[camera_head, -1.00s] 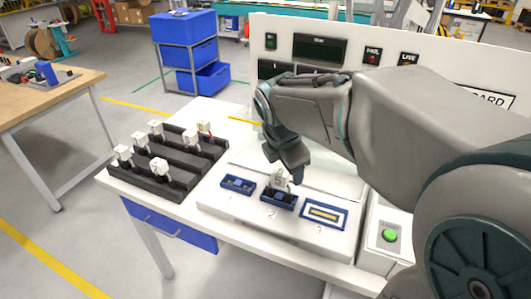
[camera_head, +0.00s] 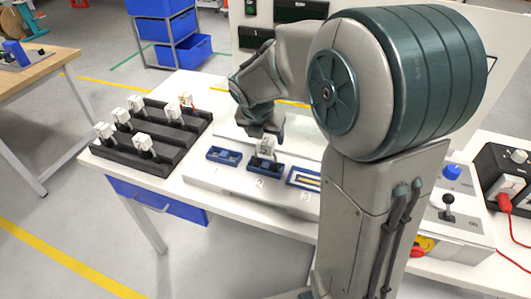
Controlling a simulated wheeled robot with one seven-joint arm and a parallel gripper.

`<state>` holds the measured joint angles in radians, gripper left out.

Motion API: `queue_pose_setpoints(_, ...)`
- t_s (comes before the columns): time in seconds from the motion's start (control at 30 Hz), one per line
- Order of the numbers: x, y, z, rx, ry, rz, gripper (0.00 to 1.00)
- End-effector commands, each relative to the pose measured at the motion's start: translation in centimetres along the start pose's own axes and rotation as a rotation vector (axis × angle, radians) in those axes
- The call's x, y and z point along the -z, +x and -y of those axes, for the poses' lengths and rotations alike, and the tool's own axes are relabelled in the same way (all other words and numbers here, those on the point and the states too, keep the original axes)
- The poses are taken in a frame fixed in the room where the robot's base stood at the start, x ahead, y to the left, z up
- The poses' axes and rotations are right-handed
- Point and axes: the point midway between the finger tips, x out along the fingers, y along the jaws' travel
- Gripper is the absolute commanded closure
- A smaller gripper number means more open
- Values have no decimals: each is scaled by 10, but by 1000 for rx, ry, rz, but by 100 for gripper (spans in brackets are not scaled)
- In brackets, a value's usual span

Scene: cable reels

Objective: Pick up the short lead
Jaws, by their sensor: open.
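Several white plug blocks stand in the black rack (camera_head: 170,153) at the left of the bench; a front one (camera_head: 143,141) and a back right one (camera_head: 186,99) with a red bit beside it are among them. Another white block (camera_head: 267,147) stands in the blue-framed middle socket, marked 2 (camera_head: 264,169). Marks on the blocks are too small to read, so I cannot tell which is the short lead. My gripper (camera_head: 264,133) points down just above the block in socket 2, open; its fingertips are partly hidden, and I cannot tell whether they touch the block.
Blue-framed socket 1 (camera_head: 224,156) is empty, left of socket 2. Socket 3 (camera_head: 304,178), with a yellowish strip, is partly hidden by my arm. At the right are a control box with a joystick (camera_head: 448,207) and a red plug with cable (camera_head: 504,202). An upright panel stands behind.

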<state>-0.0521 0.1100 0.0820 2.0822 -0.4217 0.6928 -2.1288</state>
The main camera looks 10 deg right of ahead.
Motion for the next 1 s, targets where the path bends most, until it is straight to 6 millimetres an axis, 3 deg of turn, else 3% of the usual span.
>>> queue_pose_setpoints(0.17,1,12,0,2,-1,-2,33)
queue_pose_setpoints(0.5,4,55,-2,1,-1,-1,33)
queue_pose_setpoints(0.77,3,58,-2,0,0,1,33)
queue_pose_setpoints(0.8,3,58,-2,0,0,1,36)
queue_pose_setpoints(0.97,3,58,-2,0,0,0,80)
queue_pose_setpoints(1.0,3,58,-2,0,0,0,85)
